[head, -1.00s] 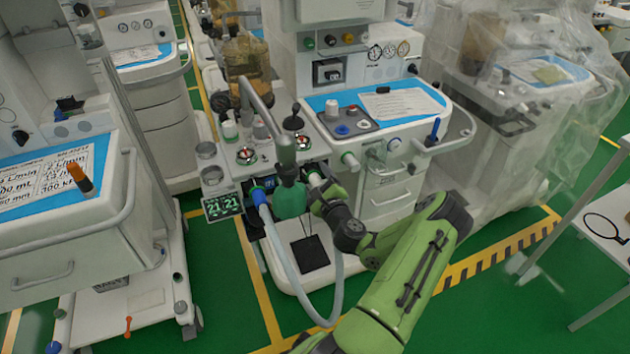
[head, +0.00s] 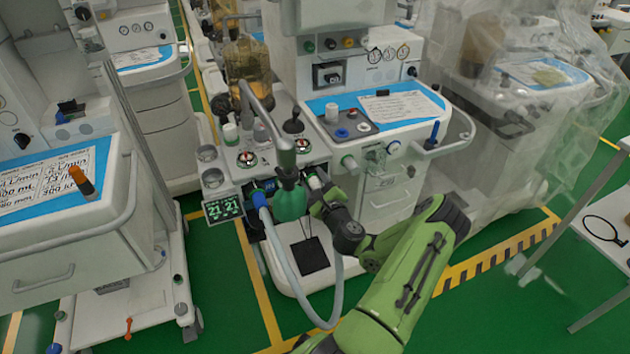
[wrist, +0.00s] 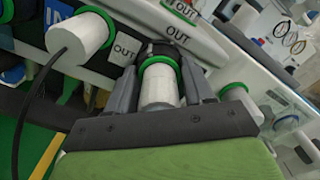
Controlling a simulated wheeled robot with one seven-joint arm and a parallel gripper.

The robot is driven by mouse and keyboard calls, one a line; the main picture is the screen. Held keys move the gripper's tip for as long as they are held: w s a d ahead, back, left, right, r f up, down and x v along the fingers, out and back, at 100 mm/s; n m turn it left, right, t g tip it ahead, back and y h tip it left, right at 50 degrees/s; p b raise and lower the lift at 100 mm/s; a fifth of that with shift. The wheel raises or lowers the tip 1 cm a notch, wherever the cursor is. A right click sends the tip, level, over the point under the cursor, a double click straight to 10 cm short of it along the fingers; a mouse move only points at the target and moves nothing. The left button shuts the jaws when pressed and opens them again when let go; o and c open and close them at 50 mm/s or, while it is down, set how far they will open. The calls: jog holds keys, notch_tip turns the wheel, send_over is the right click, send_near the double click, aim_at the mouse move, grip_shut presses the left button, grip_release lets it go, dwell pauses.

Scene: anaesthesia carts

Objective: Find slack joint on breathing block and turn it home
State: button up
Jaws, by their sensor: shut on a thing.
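The breathing block (head: 262,140) is on the front left of the middle cart, with a green bag, a grey hose and a lit display showing "21 21". My gripper (head: 318,192) is at the block's front, right of the green bag. In the wrist view my gripper (wrist: 165,90) is shut on a white cylindrical joint (wrist: 160,86) with a green ring, below an "OUT" label. A second white joint (wrist: 80,40) with a green ring and a dark cable is to its left, apart from the fingers. I cannot tell whether either joint is slack.
The green bag (head: 290,198) and grey hose (head: 285,265) hang close to my gripper's left. A cart (head: 65,220) stands at the left, a plastic-draped cart (head: 500,100) at the right. A table (head: 610,225) is at the right edge. Green floor is open at the lower right.

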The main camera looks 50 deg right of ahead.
jog(key=m+p, duration=0.4)
jog(key=shift+r+m, duration=0.1)
jog(key=shift+m, duration=0.3)
jog(key=m+p, duration=0.2)
jog(key=m, duration=0.2)
jog(key=shift+a+m, duration=0.1)
jog(key=shift+m, duration=0.2)
jog(key=shift+p, duration=0.3)
jog(key=shift+f, duration=0.2)
jog(key=o, duration=1)
jog(key=shift+o, duration=0.2)
jog(key=p+v, duration=0.2)
jog(key=v, duration=1.3)
jog(key=shift+s+a+p, duration=0.15)
jog(key=shift+s+p, duration=0.15)
jog(key=shift+p, duration=0.1)
